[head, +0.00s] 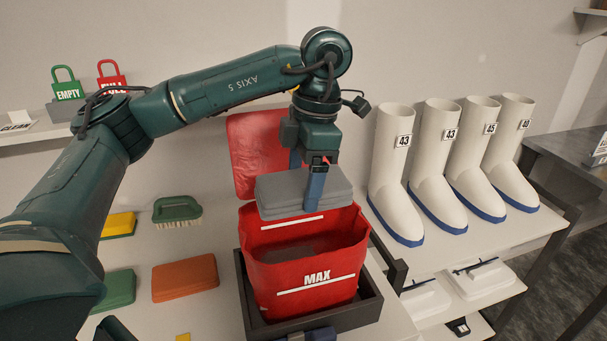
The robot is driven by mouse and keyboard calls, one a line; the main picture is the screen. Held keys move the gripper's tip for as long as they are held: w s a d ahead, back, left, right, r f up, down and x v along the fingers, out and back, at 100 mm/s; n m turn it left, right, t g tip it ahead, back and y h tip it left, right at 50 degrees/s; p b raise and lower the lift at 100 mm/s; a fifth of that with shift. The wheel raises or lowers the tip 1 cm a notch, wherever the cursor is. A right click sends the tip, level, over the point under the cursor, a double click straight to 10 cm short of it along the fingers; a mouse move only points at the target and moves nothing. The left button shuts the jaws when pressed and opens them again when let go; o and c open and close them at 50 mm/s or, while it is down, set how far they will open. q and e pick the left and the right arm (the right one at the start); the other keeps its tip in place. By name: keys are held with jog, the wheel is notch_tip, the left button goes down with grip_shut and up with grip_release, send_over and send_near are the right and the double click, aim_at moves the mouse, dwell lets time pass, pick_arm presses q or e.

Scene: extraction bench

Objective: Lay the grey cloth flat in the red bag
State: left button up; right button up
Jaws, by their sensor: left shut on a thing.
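The grey cloth (280,200) is a folded, layered stack held over the mouth of the red bag (330,251). It looks roughly level, and its front edge shows above the bag's opening. My left gripper (313,180) points down and is shut on the cloth near its right part, with one finger in front of it. The red bag stands open in a dark tray (369,306), with its red flap raised behind. A white MAX line crosses its front. Something grey shows inside the bag, partly hidden.
A green brush (177,209), an orange block (184,278), a green block (119,289) and a yellow-green sponge (119,225) lie left of the tray. Several white boots (394,184) stand to the right. EMPTY and red tags (67,88) stand on the back shelf.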

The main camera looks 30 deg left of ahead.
pick_arm(q)
notch_tip(320, 180, down, 4)
jog(key=b, duration=0.2)
jog(key=shift+b, duration=0.35)
notch_tip(320, 180, down, 2)
jog(key=shift+f+b, duration=0.1)
jog(key=shift+b, duration=0.7)
pick_arm(e)
jog(key=shift+w+a+f+n+t+y, duration=0.15)
jog(key=shift+a+f+y, duration=0.1)
jog(key=shift+a, duration=0.2)
jog(key=shift+w+a+f+n+t+y, duration=0.15)
jog(key=shift+a+f+y, duration=0.1)
jog(key=shift+a, duration=0.2)
pick_arm(q)
jog(key=o, duration=1)
jog(key=shift+o, duration=0.2)
pick_arm(e)
jog(key=shift+r, duration=0.1)
